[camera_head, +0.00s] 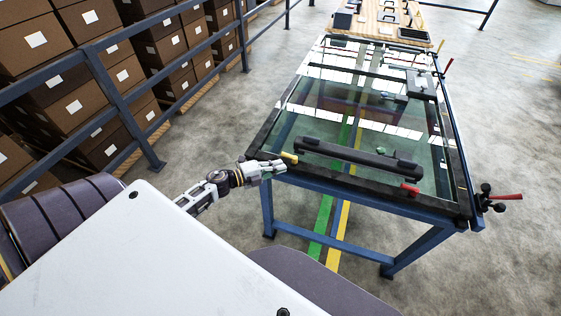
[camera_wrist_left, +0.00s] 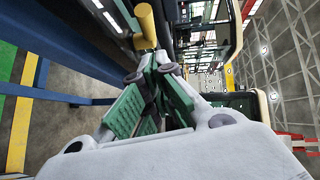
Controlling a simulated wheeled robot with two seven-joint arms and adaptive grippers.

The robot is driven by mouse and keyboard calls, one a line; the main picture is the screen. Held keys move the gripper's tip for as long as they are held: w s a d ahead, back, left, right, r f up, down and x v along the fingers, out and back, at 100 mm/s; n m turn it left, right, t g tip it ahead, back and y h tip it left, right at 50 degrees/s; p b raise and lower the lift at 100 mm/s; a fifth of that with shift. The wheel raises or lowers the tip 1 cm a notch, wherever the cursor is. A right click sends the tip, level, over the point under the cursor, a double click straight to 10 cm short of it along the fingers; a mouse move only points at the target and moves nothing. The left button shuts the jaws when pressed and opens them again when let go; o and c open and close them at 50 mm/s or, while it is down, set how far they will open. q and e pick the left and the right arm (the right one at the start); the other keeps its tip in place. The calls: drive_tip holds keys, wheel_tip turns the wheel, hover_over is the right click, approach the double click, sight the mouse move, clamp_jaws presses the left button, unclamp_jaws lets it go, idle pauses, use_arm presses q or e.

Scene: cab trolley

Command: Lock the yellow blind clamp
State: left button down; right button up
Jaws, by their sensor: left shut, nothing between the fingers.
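The yellow clamp handle (camera_head: 290,157) sits at the near left corner of the glass-topped trolley (camera_head: 330,177). In the left wrist view the yellow handle (camera_wrist_left: 146,24) stands just past my fingertips, at the frame's edge. My left gripper (camera_head: 284,167) is right beside the handle, on its near side in the head view. In the wrist view its green-padded fingers (camera_wrist_left: 150,78) come together at the tips with nothing between them. Whether the fingertips touch the handle I cannot tell. The clamp's body below the handle is mostly hidden. My right gripper is not in view.
A long black bar (camera_head: 358,158) lies on the glass near the front edge. A red clamp handle (camera_head: 410,189) is at the near right, and a red lever (camera_head: 505,197) juts out from the right corner. Blue railing (camera_head: 120,104) and stacked boxes stand at left. Floor at right is clear.

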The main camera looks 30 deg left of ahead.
sight(294, 157)
use_arm(q)
drive_tip(key=shift+w+a+f, duration=0.15)
drive_tip(key=shift+w+a, duration=0.05)
drive_tip(key=shift+w, duration=0.6)
drive_tip(key=shift+w+a+f, duration=0.15)
drive_tip(key=shift+w+a, duration=0.05)
drive_tip(key=shift+w, duration=0.6)
drive_tip(key=shift+w+a+m+h+b, duration=0.2)
drive_tip(key=shift+m+h+b, duration=0.1)
drive_tip(key=shift+h, duration=0.1)
drive_tip(key=shift+a+g, duration=0.1)
drive_tip(key=shift+g, duration=0.3)
